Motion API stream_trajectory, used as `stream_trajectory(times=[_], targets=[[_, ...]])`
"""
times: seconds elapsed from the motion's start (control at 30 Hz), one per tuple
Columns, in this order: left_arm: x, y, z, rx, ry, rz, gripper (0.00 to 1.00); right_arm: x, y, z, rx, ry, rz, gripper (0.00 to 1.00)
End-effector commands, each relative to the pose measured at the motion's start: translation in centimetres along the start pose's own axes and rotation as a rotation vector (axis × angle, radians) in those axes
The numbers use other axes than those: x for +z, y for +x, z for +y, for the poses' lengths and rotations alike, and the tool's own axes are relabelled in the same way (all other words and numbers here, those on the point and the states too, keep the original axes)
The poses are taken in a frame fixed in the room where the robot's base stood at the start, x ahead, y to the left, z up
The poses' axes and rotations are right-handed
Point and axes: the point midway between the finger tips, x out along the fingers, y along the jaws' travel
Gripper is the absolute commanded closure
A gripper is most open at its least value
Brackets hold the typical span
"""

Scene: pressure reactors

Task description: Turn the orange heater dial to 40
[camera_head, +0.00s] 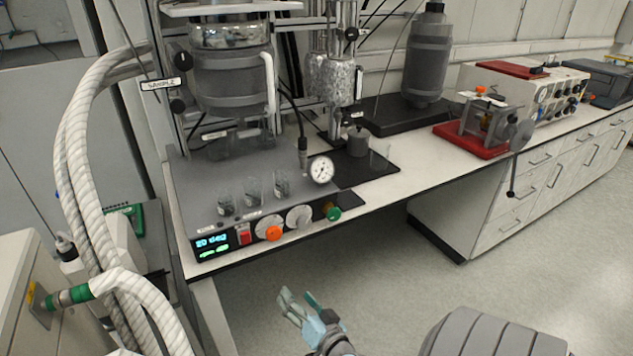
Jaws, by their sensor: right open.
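The orange heater dial (273,234) is a small knob on the front panel of the grey heater unit (200,190), set at a pale round scale. The lit display (212,241) left of it seems to read 20 deg, with a green line below it that is too small to read. My right gripper (298,298) is low in front of the bench, below and a little right of the dial. It is open, empty and apart from the panel. My left gripper is not in view.
A red switch (245,235) and a green knob (333,213) flank the dial on the panel. Thick white hoses (75,165) run down the left.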

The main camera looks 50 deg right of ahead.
Motion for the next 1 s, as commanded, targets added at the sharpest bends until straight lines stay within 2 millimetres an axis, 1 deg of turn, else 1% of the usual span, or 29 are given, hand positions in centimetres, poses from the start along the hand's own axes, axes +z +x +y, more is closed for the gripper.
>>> stream_trajectory(times=[0.03,0.23,0.37,0.5,0.6,0.7,0.8,1.0], targets=[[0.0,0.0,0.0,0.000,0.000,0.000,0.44,1.3,-0.2,0.7,0.010,-0.030,-0.032,0.44],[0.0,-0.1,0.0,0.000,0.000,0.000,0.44,7.0,-1.8,3.7,0.045,-0.161,-0.186,0.44],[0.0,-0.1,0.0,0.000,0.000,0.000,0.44,10.0,-3.1,5.3,0.063,-0.226,-0.275,0.44],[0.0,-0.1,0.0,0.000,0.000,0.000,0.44,13.2,-4.8,7.2,0.084,-0.293,-0.375,0.44],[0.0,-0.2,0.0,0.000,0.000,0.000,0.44,15.1,-6.0,8.2,0.096,-0.331,-0.437,0.44],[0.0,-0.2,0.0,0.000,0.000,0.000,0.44,16.4,-6.9,9.0,0.104,-0.358,-0.482,0.44],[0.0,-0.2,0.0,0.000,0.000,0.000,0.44,17.0,-7.4,9.5,0.109,-0.373,-0.506,0.44],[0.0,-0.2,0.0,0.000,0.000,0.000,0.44,17.2,-7.6,9.6,0.110,-0.378,-0.515,0.44]])
